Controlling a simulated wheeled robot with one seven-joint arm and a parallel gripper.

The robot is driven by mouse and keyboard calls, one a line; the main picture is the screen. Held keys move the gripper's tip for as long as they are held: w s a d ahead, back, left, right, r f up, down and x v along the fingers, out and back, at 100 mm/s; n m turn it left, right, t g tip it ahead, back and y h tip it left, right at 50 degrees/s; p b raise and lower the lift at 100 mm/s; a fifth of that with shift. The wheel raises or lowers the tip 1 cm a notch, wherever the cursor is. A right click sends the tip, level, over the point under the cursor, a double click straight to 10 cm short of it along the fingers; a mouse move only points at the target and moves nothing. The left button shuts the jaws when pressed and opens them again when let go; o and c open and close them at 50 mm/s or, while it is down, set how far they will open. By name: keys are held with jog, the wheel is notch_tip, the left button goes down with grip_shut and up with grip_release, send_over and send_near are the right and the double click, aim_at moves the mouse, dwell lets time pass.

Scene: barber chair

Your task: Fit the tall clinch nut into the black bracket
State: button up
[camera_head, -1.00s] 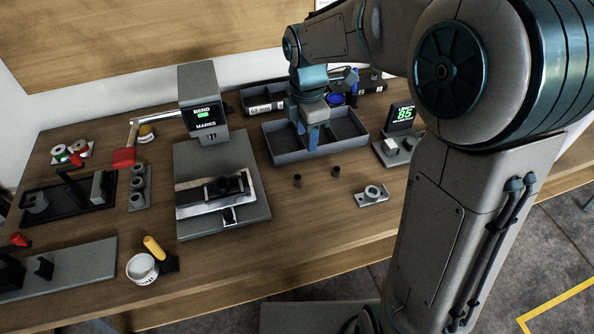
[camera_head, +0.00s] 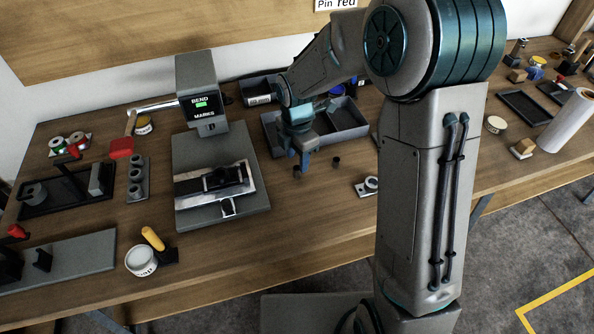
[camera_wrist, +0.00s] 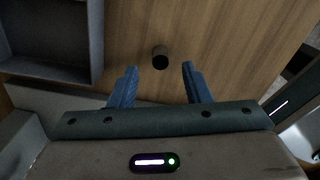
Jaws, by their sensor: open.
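Two small dark cylindrical nuts stand on the bench in the head view: the left nut (camera_head: 297,172) and the right nut (camera_head: 337,161). I cannot tell which is the taller. My gripper (camera_head: 304,166) is open and points down close to the left nut. In the wrist view, my gripper (camera_wrist: 160,68) has its two blue fingers apart, and one dark nut (camera_wrist: 160,58) lies just beyond the fingertips, between their lines. Nothing is held. A black bracket (camera_head: 222,178) appears to lie on the silver fixture of the press, left of my gripper.
A small plate with a ring (camera_head: 366,187) sits to the right. Bare wood lies in front of the nuts.

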aim_at(297, 168)
notch_tip(297, 168, down, 3)
jog(key=shift+f, duration=0.15)
grip_shut()
